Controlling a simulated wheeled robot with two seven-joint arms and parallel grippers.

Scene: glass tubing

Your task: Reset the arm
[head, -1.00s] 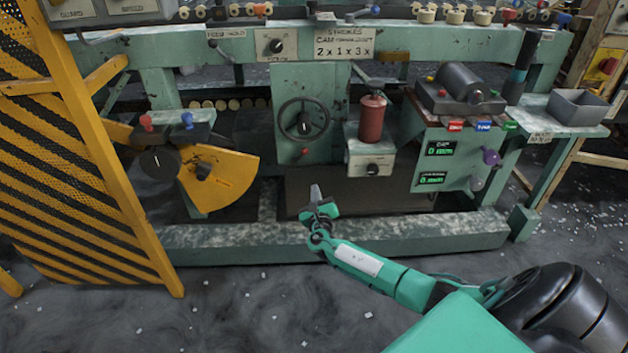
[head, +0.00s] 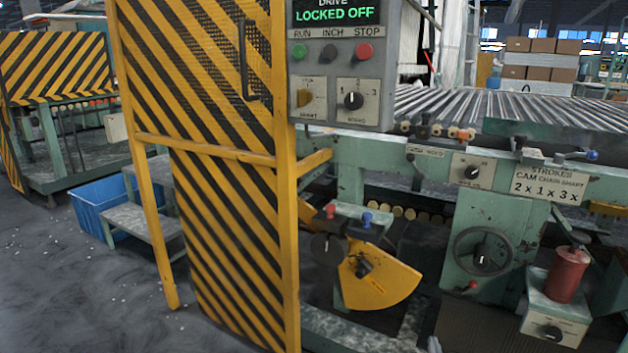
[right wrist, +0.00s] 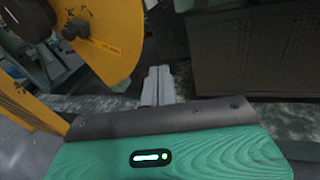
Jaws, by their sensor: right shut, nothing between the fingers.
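My right gripper (right wrist: 158,86) is shut and empty in the right wrist view, its grey fingers together in front of the green wrist housing. In the head view only a small tip of the right gripper (head: 433,345) shows at the bottom edge. The yellow cam plate (head: 378,278) stands above and left of that tip, apart from it; in the right wrist view it is at the upper left (right wrist: 108,38). My left gripper is in neither view.
A yellow-black striped guard (head: 220,170) stands left of the green machine. A control box (head: 340,85) reads "LOCKED OFF". A handwheel (head: 482,250) and a red cylinder (head: 567,274) are at right. A blue crate (head: 100,205) sits on the floor at left, with open floor before it.

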